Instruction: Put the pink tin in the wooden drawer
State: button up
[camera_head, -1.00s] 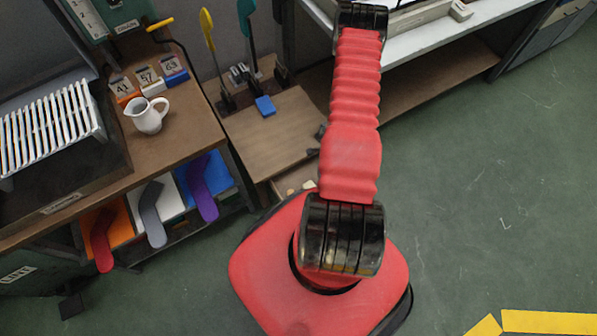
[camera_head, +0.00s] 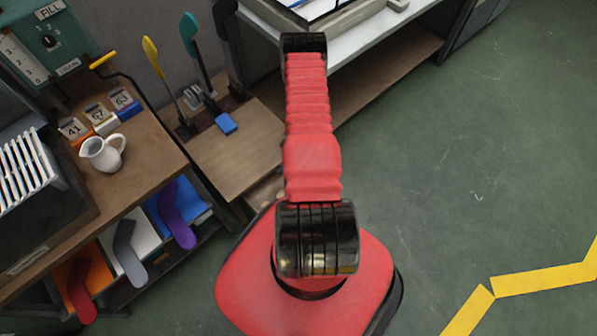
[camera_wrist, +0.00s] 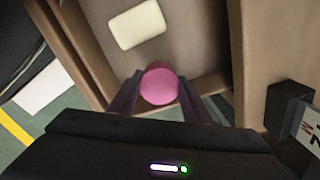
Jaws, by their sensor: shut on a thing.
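The pink tin (camera_wrist: 160,86) is round and shows between the two dark fingers of my gripper (camera_wrist: 158,96) in the wrist view. My gripper is shut on it. The open wooden drawer (camera_wrist: 205,88) lies under the tin, which is seen over the drawer's floor near its front wall. I cannot tell the height of the tin above the drawer floor. In the head view my arm hides the gripper and tin, and only a small part of the drawer (camera_head: 264,190) shows.
A cream block (camera_wrist: 137,24) lies in the drawer. A dark block (camera_wrist: 287,108) stands at the right. In the head view, a white jug (camera_head: 103,153) and several number cards stand on the left bench. Open green floor (camera_head: 440,170) lies to the right.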

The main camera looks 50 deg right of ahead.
jog(key=shift+f, duration=0.1)
jog(key=shift+f, duration=2)
jog(key=o, duration=1.1)
jog(key=shift+s+a+r, duration=0.1)
jog(key=shift+s+r, duration=0.05)
jog(key=shift+r, duration=2.9)
jog(key=shift+s+a+r, duration=0.1)
jog(key=shift+r, duration=2.9)
